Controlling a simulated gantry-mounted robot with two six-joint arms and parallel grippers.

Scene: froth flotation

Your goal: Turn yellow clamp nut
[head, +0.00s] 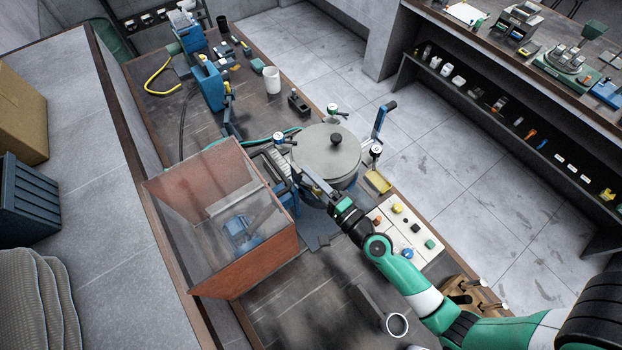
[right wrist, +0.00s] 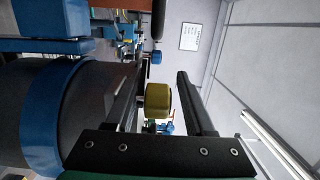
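The yellow clamp nut (right wrist: 158,101) shows in the right wrist view as a short yellow cylinder between my two black fingers. I cannot make it out in the head view, where my arm and the gear around it crowd that spot. My right gripper (right wrist: 161,72) is open, one finger on each side of the nut. The left finger looks close to the nut, and a narrow gap shows on the right; contact is unclear. In the head view my right gripper (head: 312,183) is at the front of the round grey lidded vessel (head: 322,160). My left gripper is not in view.
A clear-and-red box (head: 243,262) stands left of my right gripper. A white panel with coloured knobs (head: 420,248) lies under my forearm. A yellow tray (head: 378,181) is right of the vessel. A blue-rimmed dark cylinder (right wrist: 45,115) is close on the left in the wrist view.

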